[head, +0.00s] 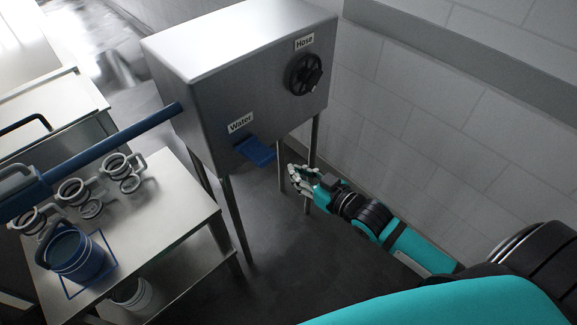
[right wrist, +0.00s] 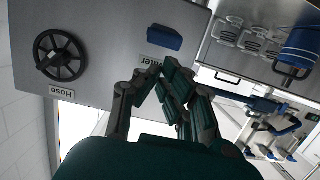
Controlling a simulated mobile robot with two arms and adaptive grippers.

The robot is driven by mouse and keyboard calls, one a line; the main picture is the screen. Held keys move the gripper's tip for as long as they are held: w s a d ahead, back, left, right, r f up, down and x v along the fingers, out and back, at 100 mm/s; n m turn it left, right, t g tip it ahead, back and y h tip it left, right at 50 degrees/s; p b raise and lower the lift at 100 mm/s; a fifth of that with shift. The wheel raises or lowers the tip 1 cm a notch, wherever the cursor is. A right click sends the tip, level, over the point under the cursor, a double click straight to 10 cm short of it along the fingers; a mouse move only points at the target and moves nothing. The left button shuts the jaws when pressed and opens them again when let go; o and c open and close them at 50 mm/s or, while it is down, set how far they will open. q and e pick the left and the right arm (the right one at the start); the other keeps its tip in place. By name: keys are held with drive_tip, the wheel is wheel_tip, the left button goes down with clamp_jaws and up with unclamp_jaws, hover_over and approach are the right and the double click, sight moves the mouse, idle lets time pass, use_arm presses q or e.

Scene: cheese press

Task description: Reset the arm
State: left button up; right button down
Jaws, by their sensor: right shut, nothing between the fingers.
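My right arm reaches in from the lower right of the head view. Its gripper (head: 294,174) is shut and empty, held in the air in front of the steel cabinet (head: 240,85), below and right of the blue Water pedal (head: 256,151). In the right wrist view the right gripper (right wrist: 160,82) points towards the cabinet (right wrist: 112,30), with the fingers partly covering the Water label. The blue pedal (right wrist: 164,38) shows just beyond the fingertips, apart from them. My left gripper is not in view.
A black Hose wheel (head: 304,74) is on the cabinet front. A steel table (head: 165,215) at left holds a blue bucket (head: 75,257) and several clear moulds with handles. A long blue bar (head: 110,138) crosses above it. A tiled wall (head: 430,120) stands at right.

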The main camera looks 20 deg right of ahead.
drive_tip(key=shift+s, duration=0.15)
idle(0.4)
drive_tip(key=s+d+f+m+g+h, duration=0.1)
drive_tip(key=s+d+f+g, duration=0.15)
drive_tip(key=f, duration=0.75)
drive_tip(key=s+d+f+g+h, duration=0.15)
drive_tip(key=s+f, duration=0.25)
drive_tip(key=f, duration=0.6)
drive_tip(key=s+d+f+m+g+h, duration=0.1)
drive_tip(key=s+d+f+h, duration=0.15)
drive_tip(key=f, duration=0.75)
drive_tip(key=s+a+f+g, duration=0.1)
drive_tip(key=s+f+g, duration=0.1)
drive_tip(key=s+f, duration=0.4)
drive_tip(key=s+a+f+g, duration=0.2)
drive_tip(key=s+f, duration=0.4)
drive_tip(key=s, duration=0.8)
drive_tip(key=s+a+f+g, duration=0.1)
drive_tip(key=s+f+g, duration=0.3)
drive_tip(key=s+f, duration=0.3)
drive_tip(key=s, duration=0.4)
drive_tip(key=shift+a, duration=0.4)
